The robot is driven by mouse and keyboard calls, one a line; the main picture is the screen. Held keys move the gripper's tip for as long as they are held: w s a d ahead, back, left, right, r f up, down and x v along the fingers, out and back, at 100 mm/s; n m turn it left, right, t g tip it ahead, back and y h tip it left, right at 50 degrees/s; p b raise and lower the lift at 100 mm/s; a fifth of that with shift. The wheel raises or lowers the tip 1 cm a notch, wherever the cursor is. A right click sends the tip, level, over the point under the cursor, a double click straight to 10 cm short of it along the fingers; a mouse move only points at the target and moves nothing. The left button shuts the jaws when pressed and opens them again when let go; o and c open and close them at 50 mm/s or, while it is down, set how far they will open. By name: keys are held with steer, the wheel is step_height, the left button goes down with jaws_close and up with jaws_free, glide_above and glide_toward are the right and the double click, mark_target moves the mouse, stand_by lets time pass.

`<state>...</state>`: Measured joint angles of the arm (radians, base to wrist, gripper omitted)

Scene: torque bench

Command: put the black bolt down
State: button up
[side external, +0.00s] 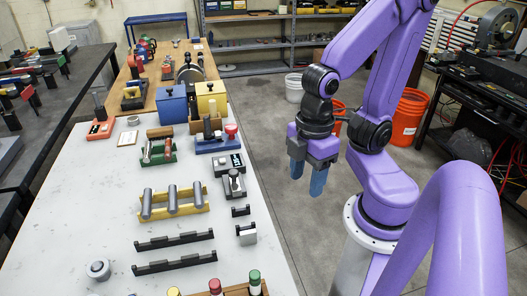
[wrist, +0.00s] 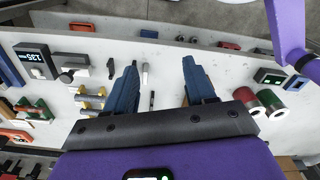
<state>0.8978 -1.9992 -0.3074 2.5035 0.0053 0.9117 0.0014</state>
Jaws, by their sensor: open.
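My gripper (side external: 308,178) hangs in the air to the right of the white table (side external: 100,190) in the side view, its two blue fingers pointing down and apart. In the wrist view my gripper (wrist: 160,65) is open, with nothing held between the fingertips. A small slim dark piece (wrist: 152,101) shows between the fingers against the white table beyond. I cannot tell whether it is the black bolt. No black bolt can be picked out for certain in the side view.
A yellow rack (side external: 173,211) with grey cylinders, two black slotted rails (side external: 174,240) and a small display (side external: 237,161) stand on the table. Blue (side external: 172,106) and yellow (side external: 211,98) boxes stand at its far end. The table's left front has bare room.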

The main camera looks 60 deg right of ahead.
steer(key=shift+w+d, duration=0.1)
steer(key=shift+w, duration=0.05)
steer(key=n+t+h, duration=0.9)
steer(key=n+h, duration=0.1)
steer(key=h, duration=0.4)
glide_toward(207, 124)
steer(key=s+d+r, duration=0.2)
steer(key=s+r, duration=0.1)
steer(key=s, duration=0.3)
steer(key=w+f+n+t, duration=0.1)
steer(key=w+f+n, duration=0.1)
steer(key=w+f+n+t, duration=0.2)
steer(key=shift+w+d+f+t+y, duration=0.2)
steer(key=shift+w+f+t+y, duration=0.1)
steer(key=shift+f+y, duration=0.1)
steer(key=x, duration=0.6)
steer(key=shift+w+d, duration=0.15)
steer(key=shift+w, duration=0.05)
steer(key=shift+w+a+x, duration=0.1)
steer(key=shift+x, duration=1.25)
steer(key=shift+w+a+x, duration=0.1)
steer(key=shift+x, duration=1.3)
steer(key=shift+r, duration=0.1)
